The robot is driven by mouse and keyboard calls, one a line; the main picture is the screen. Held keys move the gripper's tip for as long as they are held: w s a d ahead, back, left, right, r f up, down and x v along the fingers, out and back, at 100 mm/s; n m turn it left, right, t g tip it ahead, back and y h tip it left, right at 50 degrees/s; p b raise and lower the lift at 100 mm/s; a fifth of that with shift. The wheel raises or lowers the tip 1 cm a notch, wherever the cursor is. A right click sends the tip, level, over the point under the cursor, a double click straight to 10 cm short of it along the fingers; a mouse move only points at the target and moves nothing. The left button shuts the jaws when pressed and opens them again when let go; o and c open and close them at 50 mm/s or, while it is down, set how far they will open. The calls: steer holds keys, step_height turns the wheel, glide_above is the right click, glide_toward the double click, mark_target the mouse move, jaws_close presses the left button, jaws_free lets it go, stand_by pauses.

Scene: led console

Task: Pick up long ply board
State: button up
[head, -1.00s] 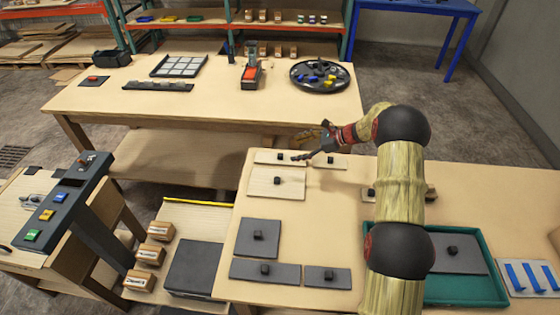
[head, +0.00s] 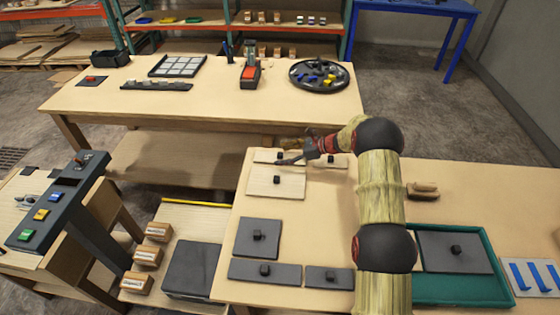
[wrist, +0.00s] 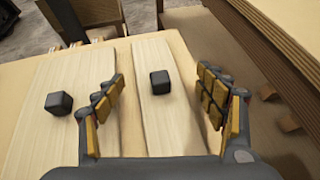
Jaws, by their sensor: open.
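The long ply board (head: 262,158) is a narrow pale strip with a black knob, lying flat along the far left edge of the near table. In the wrist view, the long ply board (wrist: 154,125) runs between the fingers, with its knob (wrist: 160,82) near the fingertips. My gripper (head: 287,160) is open and empty over this board and hides part of it. In the wrist view, my gripper (wrist: 163,90) has one finger on each side of the board; I cannot tell its height above it.
A wider ply board (head: 276,183) lies beside the long one and shows at left in the wrist view (wrist: 65,120). Grey boards (head: 258,238) lie nearer. A green tray (head: 492,240) holds a grey board.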

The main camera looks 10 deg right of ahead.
steer(key=c, duration=0.3)
steer(key=c, duration=1.5)
steer(key=shift+c, duration=0.2)
steer(key=shift+r, duration=0.15)
